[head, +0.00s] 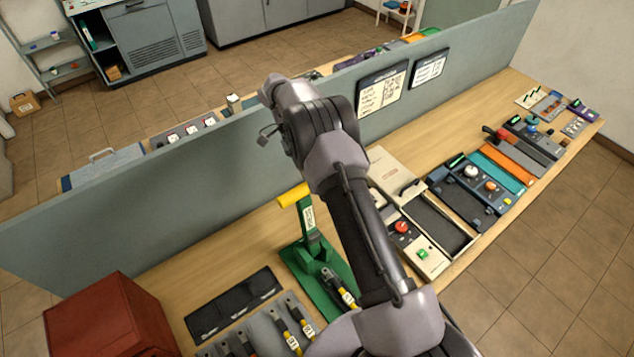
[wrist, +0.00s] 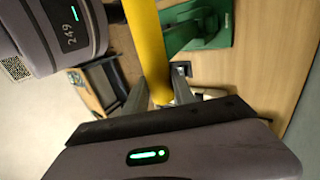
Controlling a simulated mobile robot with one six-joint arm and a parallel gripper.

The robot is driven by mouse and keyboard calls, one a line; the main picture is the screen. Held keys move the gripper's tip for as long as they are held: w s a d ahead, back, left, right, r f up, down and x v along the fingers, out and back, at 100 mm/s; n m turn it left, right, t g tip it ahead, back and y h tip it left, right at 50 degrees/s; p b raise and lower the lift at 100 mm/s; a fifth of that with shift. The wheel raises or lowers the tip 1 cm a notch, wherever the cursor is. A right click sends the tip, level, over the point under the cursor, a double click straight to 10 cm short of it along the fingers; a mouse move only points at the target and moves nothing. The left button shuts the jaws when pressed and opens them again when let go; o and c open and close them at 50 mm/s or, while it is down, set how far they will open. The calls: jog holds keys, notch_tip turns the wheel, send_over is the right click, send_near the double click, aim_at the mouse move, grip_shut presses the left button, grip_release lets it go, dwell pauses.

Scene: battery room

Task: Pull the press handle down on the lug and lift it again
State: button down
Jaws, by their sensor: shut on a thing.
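The green press (head: 306,231) stands on the bench, its lever upright with a yellow crossbar handle (head: 293,196) at the top. The same handle (wrist: 147,40) runs down the wrist view, where part of the green press (wrist: 208,28) also shows. My gripper (wrist: 163,88) is shut on the yellow handle, one finger on each side. In the head view my arm hides the gripper. A black cable with a yellow band (head: 340,288) lies at the press base; its lug is too small to make out clearly.
A red box (head: 108,318) stands at the front left, beside a black tray (head: 233,304) and several yellow-banded cables (head: 287,335). A grey partition (head: 150,222) runs behind the press. Panels with knobs (head: 470,190) fill the bench to the right.

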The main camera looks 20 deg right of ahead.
jog(key=shift+s+f, duration=0.2)
jog(key=shift+f, duration=0.2)
